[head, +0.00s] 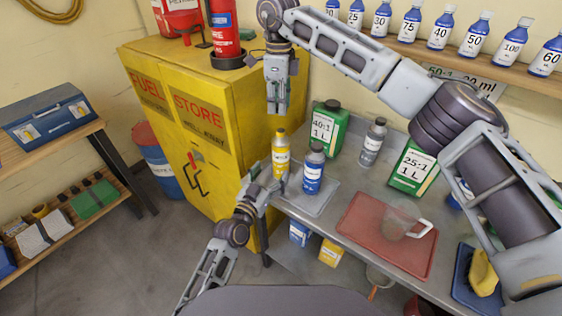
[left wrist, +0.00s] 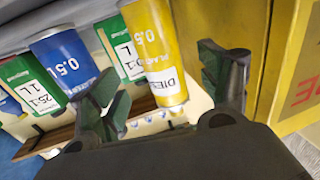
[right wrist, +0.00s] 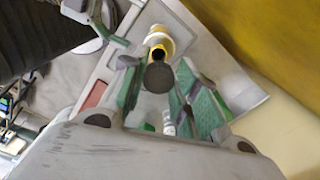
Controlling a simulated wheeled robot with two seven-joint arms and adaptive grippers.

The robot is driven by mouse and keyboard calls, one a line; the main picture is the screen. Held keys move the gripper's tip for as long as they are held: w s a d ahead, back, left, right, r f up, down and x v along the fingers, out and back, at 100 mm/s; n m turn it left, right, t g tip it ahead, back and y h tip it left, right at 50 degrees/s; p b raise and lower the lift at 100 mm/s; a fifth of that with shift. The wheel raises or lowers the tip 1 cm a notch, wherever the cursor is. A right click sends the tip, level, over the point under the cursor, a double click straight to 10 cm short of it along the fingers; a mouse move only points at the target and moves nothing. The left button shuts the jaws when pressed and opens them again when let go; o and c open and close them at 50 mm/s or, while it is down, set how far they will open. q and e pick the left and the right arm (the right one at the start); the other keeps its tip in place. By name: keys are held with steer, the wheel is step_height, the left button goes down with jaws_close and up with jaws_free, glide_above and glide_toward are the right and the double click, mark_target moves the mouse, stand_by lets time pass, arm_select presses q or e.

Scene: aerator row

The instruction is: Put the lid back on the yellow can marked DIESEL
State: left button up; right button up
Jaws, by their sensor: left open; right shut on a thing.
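The yellow can marked DIESEL (head: 281,158) stands upright near the left end of the grey bench. Its label also shows in the left wrist view (left wrist: 162,50). In the right wrist view its open neck (right wrist: 157,50) shows dark. My left gripper (head: 272,180) is open low at the can, with one finger to each side in the left wrist view (left wrist: 165,90). My right gripper (head: 277,108) points down above the can, apart from it. It is shut on a dark round lid (right wrist: 158,77), seen against the can's neck; the lid is hard to make out in the head view.
A blue bottle (head: 314,172) stands close right of the can, with a green 40:1 can (head: 329,125) behind. The yellow fuel cabinet (head: 190,150) stands left.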

arm_select(q)
steer(key=shift+x, duration=3.9)
steer(key=shift+f, duration=0.1)
steer(key=shift+c, duration=0.4)
steer(key=c, duration=1.5)
arm_select(e)
glide_above(279, 130)
steer(key=shift+s+f, duration=0.1)
steer(key=shift+f, duration=2.4)
